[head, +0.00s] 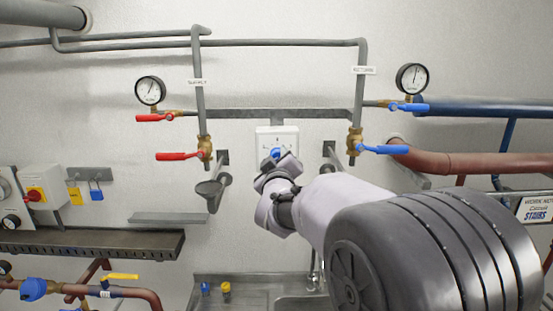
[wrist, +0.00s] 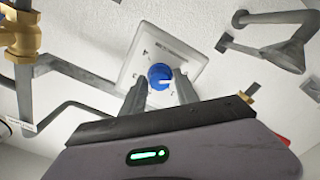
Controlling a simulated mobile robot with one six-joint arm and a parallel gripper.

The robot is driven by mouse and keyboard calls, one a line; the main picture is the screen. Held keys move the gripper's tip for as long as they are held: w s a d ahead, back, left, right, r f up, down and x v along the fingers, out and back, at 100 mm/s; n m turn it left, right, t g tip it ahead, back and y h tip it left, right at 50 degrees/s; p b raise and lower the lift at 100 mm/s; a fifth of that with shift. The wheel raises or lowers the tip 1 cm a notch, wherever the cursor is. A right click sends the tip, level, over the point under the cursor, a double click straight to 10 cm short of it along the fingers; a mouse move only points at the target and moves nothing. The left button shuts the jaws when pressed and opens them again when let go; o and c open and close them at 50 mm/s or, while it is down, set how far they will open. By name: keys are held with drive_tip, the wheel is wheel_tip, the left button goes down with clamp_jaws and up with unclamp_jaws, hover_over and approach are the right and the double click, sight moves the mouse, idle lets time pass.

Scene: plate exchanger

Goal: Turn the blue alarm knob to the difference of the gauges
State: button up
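The blue alarm knob (wrist: 159,75) sits on a white square plate (wrist: 133,62) with small dial marks; a white pointer line shows on the knob. In the head view the knob (head: 276,153) is partly behind my gripper (head: 277,163). In the wrist view my gripper (wrist: 160,78) has its two fingers apart, one on each side of the knob; I cannot tell whether they touch it. The supply gauge (head: 150,90) is at left and the return gauge (head: 412,78) at right. Both needles point roughly upward, slightly right; the numbers are too small to read.
Red-handled valves (head: 178,156) are left of the plate and blue-handled valves (head: 383,150) right of it. Grey pipes (head: 280,114) run above. Funnel-like fittings (head: 212,189) stick out beside it. A metal shelf (head: 90,243) and sink (head: 250,290) are lower.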

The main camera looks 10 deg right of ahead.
clamp_jaws()
drive_tip(key=shift+m+b, duration=0.3)
drive_tip(key=shift+b, duration=0.1)
drive_tip(key=m+b, duration=0.4)
drive_tip(key=b, duration=0.1)
drive_tip(key=shift+f+m, duration=0.15)
drive_tip(key=shift+m, duration=0.15)
drive_tip(key=m+b, duration=0.2)
drive_tip(key=m, duration=0.1)
drive_tip(key=shift+r+m+b, duration=0.2)
drive_tip(key=shift+m+b, duration=0.8)
drive_tip(key=shift+m, duration=0.8)
